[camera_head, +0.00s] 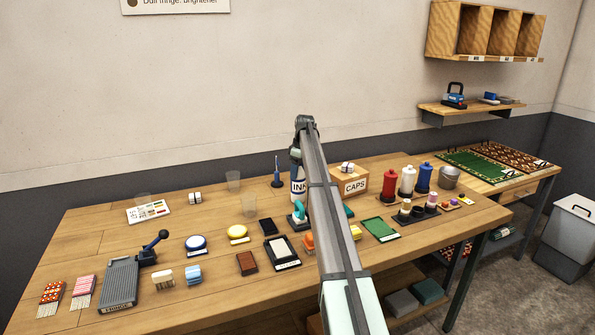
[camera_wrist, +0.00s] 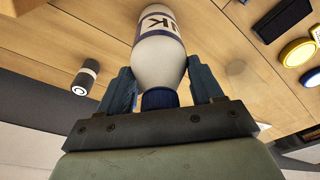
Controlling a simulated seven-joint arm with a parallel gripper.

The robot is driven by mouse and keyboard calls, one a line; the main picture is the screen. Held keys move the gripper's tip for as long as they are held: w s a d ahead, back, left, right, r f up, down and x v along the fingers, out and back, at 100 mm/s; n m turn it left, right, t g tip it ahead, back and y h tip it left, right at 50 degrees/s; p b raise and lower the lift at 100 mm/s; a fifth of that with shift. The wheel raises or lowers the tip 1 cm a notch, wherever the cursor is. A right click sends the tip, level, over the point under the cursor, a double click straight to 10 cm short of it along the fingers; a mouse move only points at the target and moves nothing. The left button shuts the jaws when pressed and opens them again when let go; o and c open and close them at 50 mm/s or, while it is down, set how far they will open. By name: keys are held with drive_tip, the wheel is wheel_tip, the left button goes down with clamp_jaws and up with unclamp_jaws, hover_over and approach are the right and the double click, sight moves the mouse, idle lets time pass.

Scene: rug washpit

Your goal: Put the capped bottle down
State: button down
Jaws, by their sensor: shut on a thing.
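The capped bottle (camera_head: 298,188) is white with a dark band lettered INK. It appears upright in the head view, below my gripper (camera_head: 296,156) and partly behind my arm. In the wrist view the bottle (camera_wrist: 158,58) has a dark blue cap (camera_wrist: 159,98) toward the palm. My gripper (camera_wrist: 162,82) is shut on the bottle, one finger on each side near the cap.
A CAPS box (camera_head: 351,184) stands right of the bottle, a teal-handled tool (camera_head: 299,212) in front. Red (camera_head: 389,185), white and blue bottles stand farther right. Some bare wood lies left of the cups.

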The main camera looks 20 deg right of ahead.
idle(0.3)
drive_tip(key=shift+c, duration=0.8)
unclamp_jaws()
drive_tip(key=r, duration=0.4)
drive_tip(key=s+r, duration=0.1)
drive_tip(key=r, duration=0.3)
drive_tip(key=d+r, duration=0.1)
drive_tip(key=r, duration=0.3)
drive_tip(key=shift+s+d, duration=0.1)
drive_tip(key=shift+s, duration=0.05)
